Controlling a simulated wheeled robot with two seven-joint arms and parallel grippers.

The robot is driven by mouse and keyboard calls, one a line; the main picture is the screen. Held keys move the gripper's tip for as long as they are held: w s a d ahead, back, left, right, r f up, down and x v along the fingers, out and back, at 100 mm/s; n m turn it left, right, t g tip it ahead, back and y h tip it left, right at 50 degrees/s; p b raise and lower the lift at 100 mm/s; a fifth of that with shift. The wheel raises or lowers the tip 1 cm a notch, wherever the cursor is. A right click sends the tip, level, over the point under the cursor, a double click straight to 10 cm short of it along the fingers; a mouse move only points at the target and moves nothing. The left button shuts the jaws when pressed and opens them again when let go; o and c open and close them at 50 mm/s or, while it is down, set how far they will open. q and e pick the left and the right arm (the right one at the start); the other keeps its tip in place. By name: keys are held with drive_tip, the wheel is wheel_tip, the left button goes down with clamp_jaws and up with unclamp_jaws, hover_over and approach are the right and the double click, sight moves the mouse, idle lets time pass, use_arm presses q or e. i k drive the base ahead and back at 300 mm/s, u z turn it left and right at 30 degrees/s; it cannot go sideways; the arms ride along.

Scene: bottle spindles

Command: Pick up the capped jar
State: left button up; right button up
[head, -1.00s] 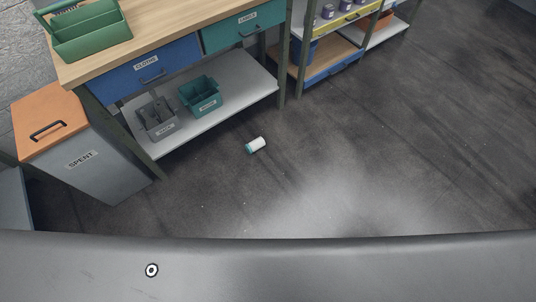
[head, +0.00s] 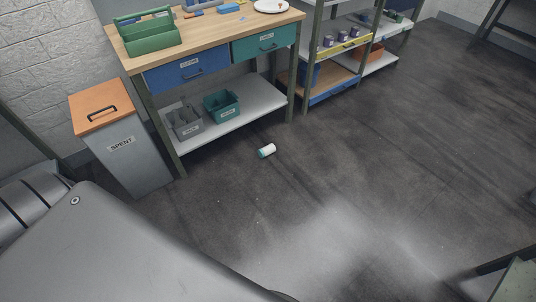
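A small white jar with a teal cap (head: 267,151) lies on its side on the dark floor, in front of the workbench's lower shelf. It is apart from the bench and nothing touches it. Neither of my grippers shows in the head view, so I cannot see whether they are open or shut.
A workbench (head: 218,47) with drawers and a low shelf (head: 253,107) holding bins stands behind the jar. A grey bin with an orange lid (head: 127,155) stands at left. Shelving (head: 333,84) stands at right. The floor (head: 400,170) around the jar is clear.

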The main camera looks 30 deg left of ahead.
sight(268, 150)
drive_tip(key=u, duration=0.55)
drive_tip(key=i, duration=0.5)
drive_tip(key=u, duration=0.75)
drive_tip(key=i, duration=0.8)
drive_tip(key=z, duration=0.2)
